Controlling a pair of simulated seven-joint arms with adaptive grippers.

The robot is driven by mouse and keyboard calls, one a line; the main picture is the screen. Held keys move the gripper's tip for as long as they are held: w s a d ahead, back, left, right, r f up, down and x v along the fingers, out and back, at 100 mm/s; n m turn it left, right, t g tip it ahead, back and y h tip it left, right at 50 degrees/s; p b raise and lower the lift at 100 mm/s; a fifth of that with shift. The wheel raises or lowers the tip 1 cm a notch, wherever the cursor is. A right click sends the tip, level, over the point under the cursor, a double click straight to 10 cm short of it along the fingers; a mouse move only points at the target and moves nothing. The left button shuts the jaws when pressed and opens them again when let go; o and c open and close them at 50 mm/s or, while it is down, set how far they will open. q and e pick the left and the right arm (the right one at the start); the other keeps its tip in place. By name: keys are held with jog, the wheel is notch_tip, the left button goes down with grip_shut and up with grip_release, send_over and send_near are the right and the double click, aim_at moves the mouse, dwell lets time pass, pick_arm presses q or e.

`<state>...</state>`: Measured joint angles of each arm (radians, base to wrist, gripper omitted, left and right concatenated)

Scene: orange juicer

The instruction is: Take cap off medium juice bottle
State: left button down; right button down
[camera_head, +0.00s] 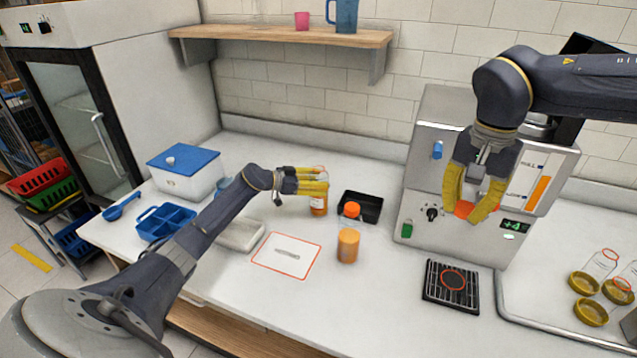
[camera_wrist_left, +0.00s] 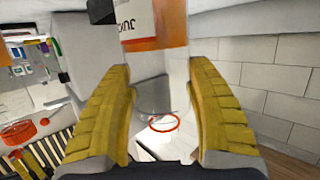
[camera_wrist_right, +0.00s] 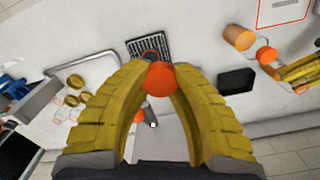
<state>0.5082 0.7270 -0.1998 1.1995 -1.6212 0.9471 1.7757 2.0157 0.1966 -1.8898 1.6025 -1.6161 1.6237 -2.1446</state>
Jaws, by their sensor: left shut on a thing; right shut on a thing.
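My left gripper (camera_head: 312,182) is shut on a juice bottle (camera_head: 319,208) over the middle of the counter. In the left wrist view the bottle (camera_wrist_left: 155,25) shows an orange and white label and a clear part between the fingers. A thin orange ring (camera_wrist_left: 163,122) shows there, with no cap seen on it. My right gripper (camera_head: 468,207) is shut on an orange cap (camera_head: 463,209), held in the air in front of the juicer machine and apart from the bottle. The cap (camera_wrist_right: 159,79) also shows between the fingertips in the right wrist view.
Another juice bottle (camera_head: 348,246) with an orange cap (camera_head: 351,210) stands near the left gripper. A black tray (camera_head: 374,207) is behind it. The juicer (camera_head: 425,190) and black drip grate (camera_head: 451,286) are at right.

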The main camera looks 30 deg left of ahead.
pick_arm(q)
jog(key=shift+c, duration=2.3)
grip_release()
jog(key=shift+f, duration=0.1)
